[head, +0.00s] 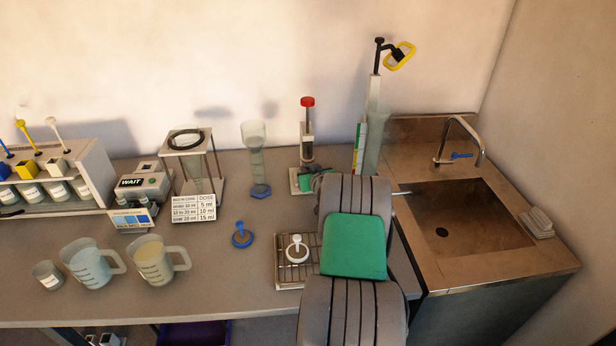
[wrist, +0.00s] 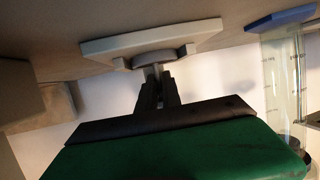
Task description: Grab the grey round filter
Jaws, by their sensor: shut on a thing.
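My gripper (wrist: 157,78) is shut on the narrow stem of a grey round piece, the grey round filter (wrist: 162,58), in the wrist view. The wrist view appears upside down. The filter's disc is against or very close to a pale grey plate (wrist: 105,48); I cannot tell whether they touch. In the head view my gripper (head: 307,183) is small and partly hidden by my arm, at the base of a stand with a red knob (head: 307,102). I cannot clearly make out the filter there.
A clear cylinder (head: 257,165) with a blue foot stands left of my gripper. A white round piece (head: 297,249) sits on a wire rack (head: 288,278) in front. A blue round piece (head: 242,235) is nearby. A tall pump-like tube (head: 372,130) and the sink (head: 470,225) are at right.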

